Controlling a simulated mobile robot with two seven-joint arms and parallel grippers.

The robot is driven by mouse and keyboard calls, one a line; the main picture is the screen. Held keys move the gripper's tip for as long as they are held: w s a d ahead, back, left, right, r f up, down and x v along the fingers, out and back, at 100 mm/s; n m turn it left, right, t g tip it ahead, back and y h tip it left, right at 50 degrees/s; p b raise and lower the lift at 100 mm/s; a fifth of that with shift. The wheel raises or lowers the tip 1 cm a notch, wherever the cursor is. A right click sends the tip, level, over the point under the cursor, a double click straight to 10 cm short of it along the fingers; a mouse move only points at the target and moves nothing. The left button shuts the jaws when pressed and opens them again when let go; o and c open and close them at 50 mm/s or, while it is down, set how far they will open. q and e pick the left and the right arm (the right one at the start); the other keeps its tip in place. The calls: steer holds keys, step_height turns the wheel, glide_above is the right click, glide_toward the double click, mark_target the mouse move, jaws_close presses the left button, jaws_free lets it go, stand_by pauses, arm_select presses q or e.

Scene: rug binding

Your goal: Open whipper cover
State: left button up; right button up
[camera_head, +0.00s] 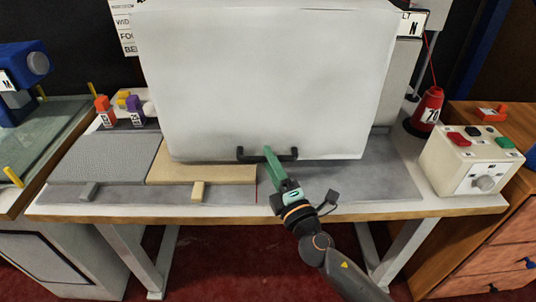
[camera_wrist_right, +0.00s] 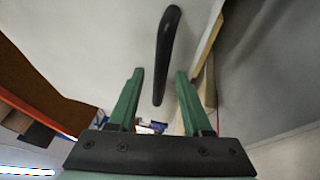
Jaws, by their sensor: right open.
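The whipper cover (camera_head: 265,80) is a large pale grey-white panel at the middle of the workbench, and it looks shut. Its black bar handle (camera_head: 252,157) is at the lower front edge. My right gripper (camera_head: 269,152) reaches up to the handle from the front. In the right wrist view the green fingers of the right gripper (camera_wrist_right: 158,74) are open, with the end of the black handle (camera_wrist_right: 166,45) between them and no clear contact. What is behind the cover is hidden. My left gripper is not in view.
On the workbench (camera_head: 330,205) lie a grey pad (camera_head: 105,158) and a tan board (camera_head: 210,174) left of the gripper. A control box (camera_head: 470,160) with buttons and a knob stands right. A red bottle-like object (camera_head: 428,108) is behind it. Orange and purple pieces stand left.

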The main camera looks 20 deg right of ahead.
steer(key=shift+x, duration=0.75)
steer(key=shift+c, duration=0.3)
jaws_close()
steer(key=shift+f, duration=0.1)
stand_by(0.5)
